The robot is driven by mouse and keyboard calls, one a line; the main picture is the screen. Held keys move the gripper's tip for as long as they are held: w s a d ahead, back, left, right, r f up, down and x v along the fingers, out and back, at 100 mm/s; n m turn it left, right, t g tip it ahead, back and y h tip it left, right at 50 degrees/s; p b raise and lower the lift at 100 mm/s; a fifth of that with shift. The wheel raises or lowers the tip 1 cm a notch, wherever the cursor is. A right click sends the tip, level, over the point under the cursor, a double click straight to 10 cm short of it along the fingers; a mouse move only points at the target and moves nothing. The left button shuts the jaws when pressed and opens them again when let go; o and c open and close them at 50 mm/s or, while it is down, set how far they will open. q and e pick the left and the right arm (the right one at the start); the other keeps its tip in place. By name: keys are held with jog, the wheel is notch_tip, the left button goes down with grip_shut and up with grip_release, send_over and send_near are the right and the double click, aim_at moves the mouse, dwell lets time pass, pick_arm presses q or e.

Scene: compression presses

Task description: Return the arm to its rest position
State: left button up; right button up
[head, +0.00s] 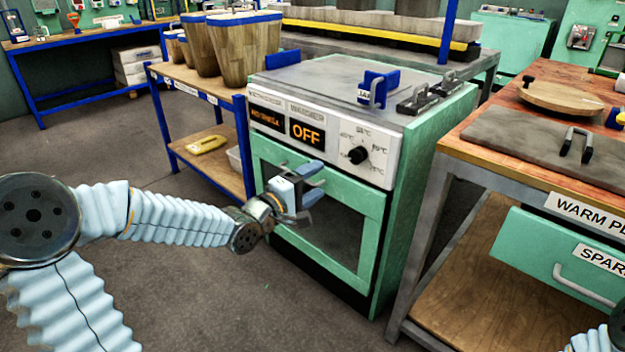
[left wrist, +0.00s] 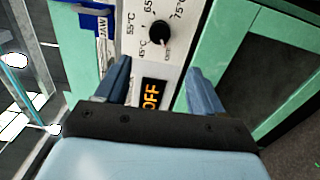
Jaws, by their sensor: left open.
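My left gripper (head: 307,184) is open and empty. In the head view it appears in front of the upper part of the green oven's door, below the control panel. In the left wrist view the two fingers (left wrist: 160,85) stand apart, with the panel seen between them. The green oven (head: 408,220) has a white panel with a lit display (head: 307,133) reading OFF and a black knob (head: 358,155). The knob also shows in the left wrist view (left wrist: 159,32). The oven door looks shut. My right gripper is out of view; only a bit of my right arm shows at the lower right corner.
A wooden-topped bench (head: 560,85) with a grey slab (head: 510,135) and a green drawer (head: 535,250) stands at the right. A blue-framed cart (head: 222,92) with several wooden buckets stands left of the oven. The floor (head: 200,285) in front is clear.

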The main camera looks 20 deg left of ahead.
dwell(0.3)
pick_arm(q)
jog(key=s+d+f+m+g, duration=0.2)
jog(key=d+f+g, duration=0.1)
jog(key=f, duration=0.6)
jog(key=s+d+f+m+g, duration=0.15)
jog(key=d+f, duration=0.25)
jog(key=f, duration=0.4)
jog(key=s+d+f+m+g, duration=0.1)
jog(key=s+d+f+g, duration=0.25)
jog(key=f, duration=0.55)
jog(key=s+d+f+m+g+y+p, duration=0.1)
jog(key=s+d+f+m+g+y, duration=0.1)
jog(key=s+f+m+g, duration=0.6)
jog(key=s+d+f, duration=0.1)
jog(key=s+f, duration=0.6)
jog(key=s, duration=0.3)
jog(key=shift+s+f, duration=0.15)
jog(key=shift+f, duration=0.15)
